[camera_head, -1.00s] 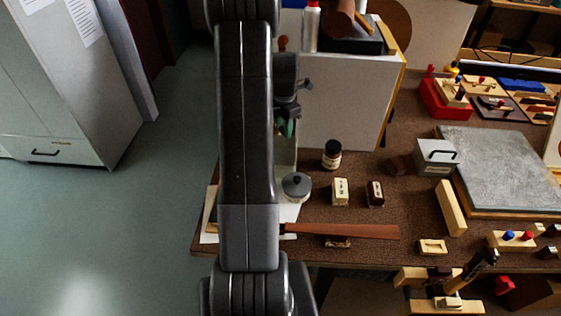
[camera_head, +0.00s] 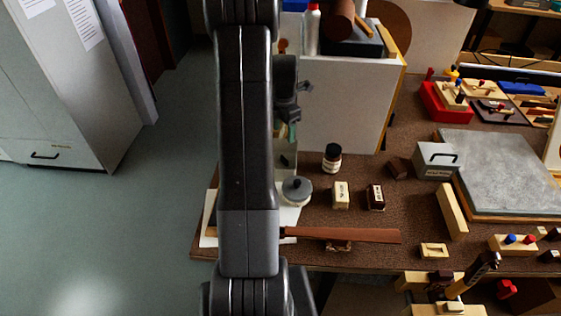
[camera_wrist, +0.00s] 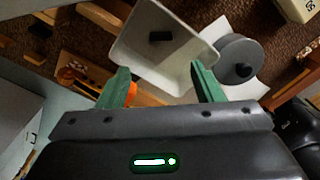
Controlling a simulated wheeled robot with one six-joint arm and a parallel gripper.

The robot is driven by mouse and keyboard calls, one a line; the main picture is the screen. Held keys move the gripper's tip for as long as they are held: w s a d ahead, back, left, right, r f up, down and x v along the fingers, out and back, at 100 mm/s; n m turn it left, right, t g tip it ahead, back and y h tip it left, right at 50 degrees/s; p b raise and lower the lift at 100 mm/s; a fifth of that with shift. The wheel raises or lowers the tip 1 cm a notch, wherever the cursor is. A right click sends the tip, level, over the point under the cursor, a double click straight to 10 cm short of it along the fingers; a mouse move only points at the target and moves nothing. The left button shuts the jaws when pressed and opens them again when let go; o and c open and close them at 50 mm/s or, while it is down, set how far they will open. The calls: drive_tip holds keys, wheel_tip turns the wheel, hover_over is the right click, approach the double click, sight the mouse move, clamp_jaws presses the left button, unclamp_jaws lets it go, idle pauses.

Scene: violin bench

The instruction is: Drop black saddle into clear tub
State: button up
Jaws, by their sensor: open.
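The clear tub (camera_wrist: 192,50) shows in the wrist view as a pale, see-through open box just beyond my fingertips. A small black piece, which looks like the black saddle (camera_wrist: 160,36), lies on the tub's floor. My gripper (camera_wrist: 162,84) is open, its two green fingers spread apart with nothing between them. It is close to the tub's near side and apart from the black piece. In the head view my gripper (camera_head: 284,130) is partly hidden by my arm, and the tub is mostly hidden behind it.
A jar with a grey lid (camera_head: 296,188) stands right beside the tub. A dark bottle (camera_head: 332,158), a cream block (camera_head: 340,195) and a dark block (camera_head: 376,197) stand to the right. A long brown wooden piece (camera_head: 350,235) lies near the bench's front edge.

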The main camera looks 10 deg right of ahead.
wheel_tip(320, 180, up, 13)
drive_tip(key=shift+b, duration=0.35)
drive_tip(key=shift+f, duration=0.1)
wheel_tip(320, 180, down, 14)
drive_tip(key=p, duration=0.1)
drive_tip(key=shift+r+p, duration=1.3)
drive_tip(key=shift+r, duration=0.9)
